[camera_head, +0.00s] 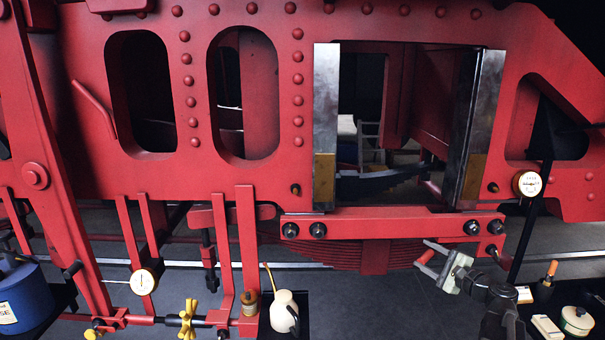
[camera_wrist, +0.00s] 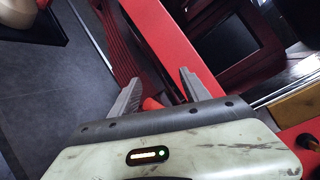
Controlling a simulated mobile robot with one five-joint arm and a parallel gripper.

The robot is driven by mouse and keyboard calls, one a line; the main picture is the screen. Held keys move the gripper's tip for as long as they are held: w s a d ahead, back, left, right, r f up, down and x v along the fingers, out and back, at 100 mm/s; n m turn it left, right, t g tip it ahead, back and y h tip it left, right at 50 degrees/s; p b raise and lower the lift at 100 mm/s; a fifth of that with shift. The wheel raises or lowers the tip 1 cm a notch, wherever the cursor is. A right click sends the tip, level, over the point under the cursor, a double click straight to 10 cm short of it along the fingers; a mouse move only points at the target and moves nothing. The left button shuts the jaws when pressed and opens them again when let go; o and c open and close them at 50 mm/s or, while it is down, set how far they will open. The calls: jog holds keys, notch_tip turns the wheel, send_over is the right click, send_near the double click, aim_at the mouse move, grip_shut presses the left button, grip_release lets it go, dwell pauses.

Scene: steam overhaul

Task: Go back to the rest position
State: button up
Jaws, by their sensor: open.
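My gripper (camera_head: 425,256) is in front of the lower right of the red locomotive frame (camera_head: 395,222), below the bolted red crossbar. In the wrist view its two grey jaws (camera_wrist: 158,88) stand apart. A small red piece (camera_wrist: 152,104) shows between the jaws near their base; I cannot tell whether it is part of the gripper or lies behind it. No held object is clear. My arm comes in from the bottom right in the head view.
A dial gauge (camera_head: 529,184) stands close to the right of my arm. A tray at the lower right holds a round tin (camera_head: 577,321) and small boxes. A cream oil can (camera_head: 284,312) stands at the bottom middle. Another gauge (camera_head: 143,282) and a blue container (camera_head: 22,296) are left.

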jog(key=s+a+f+n+g+y, duration=0.1)
jog(key=a+f+n+g, duration=0.25)
jog(key=a, duration=0.75)
jog(key=s+a+f+n+g, duration=0.1)
jog(key=a+f+n+g, duration=0.3)
jog(key=a, duration=0.7)
jog(key=s+a+f+n+g+y, duration=0.15)
jog(key=a+f+n, duration=0.3)
jog(key=a, duration=0.75)
jog(key=s+a+f+n+g+h, duration=0.3)
jog(key=s+f+n+g+h, duration=0.1)
jog(key=s+f, duration=0.3)
jog(key=s+d+f+n+g+h, duration=0.2)
jog(key=s+d, duration=0.4)
jog(key=d, duration=0.4)
jog(key=n+h, duration=0.1)
jog(key=h, duration=0.1)
jog(key=shift+s+d+f+g+h, duration=0.2)
jog(key=shift+s+g+h, duration=0.1)
jog(key=shift+s+h, duration=0.05)
